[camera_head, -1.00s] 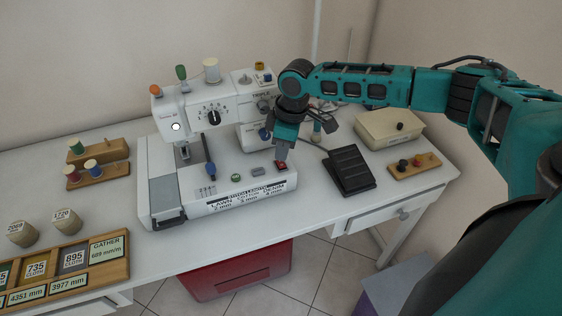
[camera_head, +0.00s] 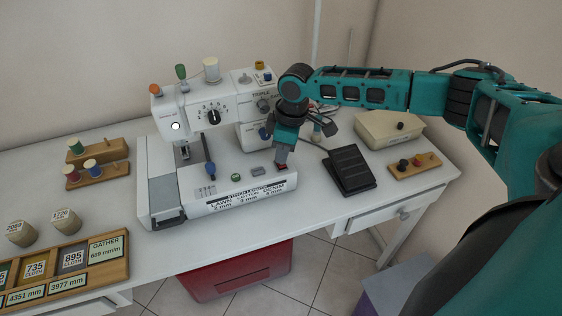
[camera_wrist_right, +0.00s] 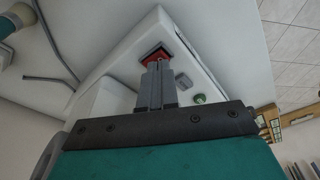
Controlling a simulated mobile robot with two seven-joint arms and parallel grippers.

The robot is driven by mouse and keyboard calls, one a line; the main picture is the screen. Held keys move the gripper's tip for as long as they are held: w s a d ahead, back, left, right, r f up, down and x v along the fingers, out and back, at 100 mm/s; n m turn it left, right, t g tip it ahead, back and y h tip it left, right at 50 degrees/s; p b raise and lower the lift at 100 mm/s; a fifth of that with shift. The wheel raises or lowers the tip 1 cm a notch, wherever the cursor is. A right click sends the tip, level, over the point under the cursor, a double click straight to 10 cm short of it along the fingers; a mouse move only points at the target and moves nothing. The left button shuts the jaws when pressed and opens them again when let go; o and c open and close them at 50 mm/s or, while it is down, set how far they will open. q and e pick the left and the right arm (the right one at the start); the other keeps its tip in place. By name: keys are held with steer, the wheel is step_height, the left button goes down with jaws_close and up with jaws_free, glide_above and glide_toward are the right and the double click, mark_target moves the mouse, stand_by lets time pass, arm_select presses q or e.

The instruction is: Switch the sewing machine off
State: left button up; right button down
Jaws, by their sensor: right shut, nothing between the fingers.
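The white sewing machine (camera_head: 232,187) stands on the table, left of centre in the head view. Its red switch (camera_head: 283,167) is at the right end of its base, partly hidden by my right gripper (camera_head: 280,161). In the right wrist view the red switch (camera_wrist_right: 155,56) lies right at the tips of my right gripper (camera_wrist_right: 157,66). The fingers are shut with nothing between them, pointing down at the switch. They look close to or touching it; I cannot tell which. A round lamp (camera_head: 175,126) on the machine's head glows white. My left gripper is not in view.
A grey button (camera_head: 257,170) and green button (camera_head: 236,178) sit beside the switch. A black pedal (camera_head: 349,170), a cream box (camera_head: 390,129) and a wooden block with knobs (camera_head: 414,165) lie to the right. Spool racks (camera_head: 98,175) stand at left.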

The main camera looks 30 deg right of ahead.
steer(key=shift+f, duration=0.6)
steer(key=shift+r, duration=0.1)
steer(key=shift+r+p, duration=0.65)
steer(key=shift+r, duration=2.8)
